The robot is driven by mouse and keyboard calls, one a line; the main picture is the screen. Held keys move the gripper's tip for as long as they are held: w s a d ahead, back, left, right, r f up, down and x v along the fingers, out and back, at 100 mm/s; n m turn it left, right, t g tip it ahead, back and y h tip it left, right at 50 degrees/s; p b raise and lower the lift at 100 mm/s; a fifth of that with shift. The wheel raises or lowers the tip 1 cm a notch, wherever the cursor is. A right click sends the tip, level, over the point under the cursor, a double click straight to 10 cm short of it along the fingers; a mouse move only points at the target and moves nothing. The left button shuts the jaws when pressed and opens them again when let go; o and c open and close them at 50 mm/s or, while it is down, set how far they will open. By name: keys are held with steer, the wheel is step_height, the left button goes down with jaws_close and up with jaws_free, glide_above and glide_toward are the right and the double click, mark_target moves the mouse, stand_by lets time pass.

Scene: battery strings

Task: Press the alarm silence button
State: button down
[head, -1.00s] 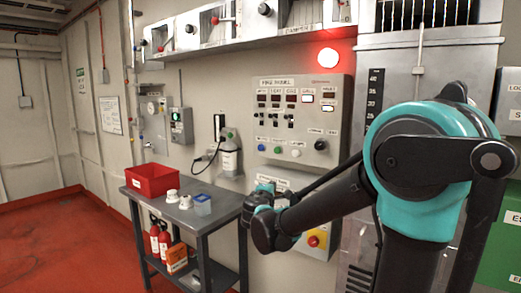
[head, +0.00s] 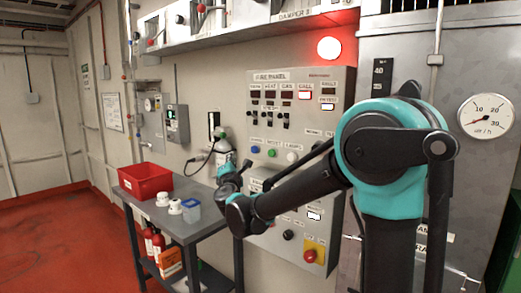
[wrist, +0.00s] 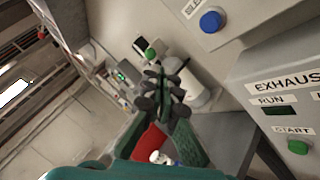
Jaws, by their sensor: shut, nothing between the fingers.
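The blue button (head: 255,149) is at the lower left of the grey fire panel (head: 325,95). In the wrist view the blue button (wrist: 211,21) is at the top, by a partly cut-off label that seems to start "SILE". My gripper (head: 228,168) is in front of the wall, to the left of and a little below the blue button in the head view. In the wrist view its fingers (wrist: 163,88) are closed together and empty. They appear left of and below the button, apart from it.
A green button (head: 272,152) and a white one (head: 291,157) sit right of the blue one. The exhaust box (wrist: 285,85) is below the panel. A grey table (head: 200,228) carries a red bin (head: 145,182).

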mark_target(255, 149)
steer(key=shift+w, duration=0.15)
steer(key=shift+d, duration=0.1)
steer(key=w+d, duration=0.5)
steer(key=w, duration=0.2)
steer(key=shift+d, duration=0.2)
stand_by(0.4)
steer(key=shift+w+d, duration=0.1)
stand_by(1.3)
steer(key=shift+w+d, duration=0.1)
steer(key=shift+w, duration=0.1)
steer(key=shift+w+d, duration=0.5)
steer(key=shift+w, duration=0.05)
stand_by(1.1)
steer(key=shift+a, duration=0.1)
steer(key=shift+s+a, duration=0.6)
steer(key=shift+s, duration=0.3)
